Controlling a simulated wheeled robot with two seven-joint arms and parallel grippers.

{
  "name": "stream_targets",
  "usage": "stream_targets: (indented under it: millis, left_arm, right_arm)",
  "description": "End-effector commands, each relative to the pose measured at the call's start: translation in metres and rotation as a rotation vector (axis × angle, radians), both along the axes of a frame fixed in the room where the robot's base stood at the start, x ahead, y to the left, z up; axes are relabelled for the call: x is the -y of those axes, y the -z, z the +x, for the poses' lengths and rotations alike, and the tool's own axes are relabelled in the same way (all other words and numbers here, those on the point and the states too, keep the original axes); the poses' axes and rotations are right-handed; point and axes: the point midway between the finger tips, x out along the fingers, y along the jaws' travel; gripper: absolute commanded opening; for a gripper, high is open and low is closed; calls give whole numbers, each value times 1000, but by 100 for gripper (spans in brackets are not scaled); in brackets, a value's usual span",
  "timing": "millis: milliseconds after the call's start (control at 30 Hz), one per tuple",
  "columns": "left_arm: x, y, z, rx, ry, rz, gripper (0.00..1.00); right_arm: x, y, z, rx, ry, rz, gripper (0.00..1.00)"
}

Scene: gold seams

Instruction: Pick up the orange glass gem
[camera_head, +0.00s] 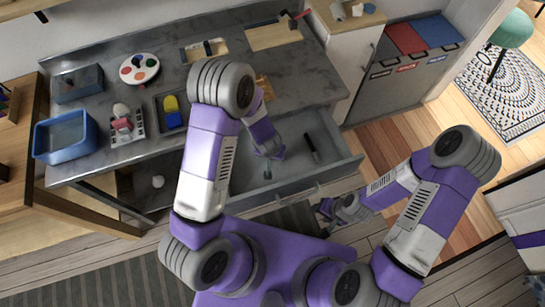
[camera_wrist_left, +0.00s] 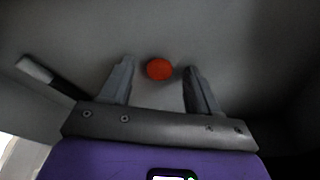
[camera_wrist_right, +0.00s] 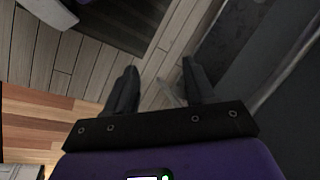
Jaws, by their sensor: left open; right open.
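The orange glass gem (camera_wrist_left: 159,69) is a small, rounded orange-red piece lying on the grey drawer floor in the left wrist view. My left gripper (camera_wrist_left: 158,82) is open, with the gem between the lines of its two fingers, near the fingertips; I cannot tell how far below them it lies. In the head view my left arm reaches into the open drawer (camera_head: 338,166), and the gem is hidden there. My right gripper (camera_head: 325,209) is open and empty, outside the drawer near its front; its fingers also show in the right wrist view (camera_wrist_right: 160,82).
A dark-handled tool (camera_head: 311,148) lies in the drawer; a handle with a pale end (camera_wrist_left: 36,70) shows left of the gem. The drawer walls stand close around my left gripper. The worktop above holds a blue bin (camera_head: 65,137), a paint palette (camera_head: 139,68) and trays.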

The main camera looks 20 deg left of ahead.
Motion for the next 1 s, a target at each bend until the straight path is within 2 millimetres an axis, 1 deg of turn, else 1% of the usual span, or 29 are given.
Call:
stream_targets:
  millis: [167,500,533,567,833,933,1000]
  left_arm:
    - [0,-1,0,1,1,-1,61]
    - [0,-1,0,1,1,-1,9]
    - [0,-1,0,1,1,-1,4]
    - [0,-1,0,1,1,-1,2]
    - [1,-4,0,1,2,0,2]
    - [1,-14,1,3,3,0,2]
    - [1,-26,1,4,4,1,1]
  right_arm:
    - [0,-1,0,0,0,0,54]
    - [0,-1,0,0,0,0,54]
    - [0,-1,0,0,0,0,54]
    - [0,-1,0,0,0,0,54]
    - [0,-3,0,0,0,0,54]
    - [0,-9,0,0,0,0,54]
    - [0,-17,0,0,0,0,54]
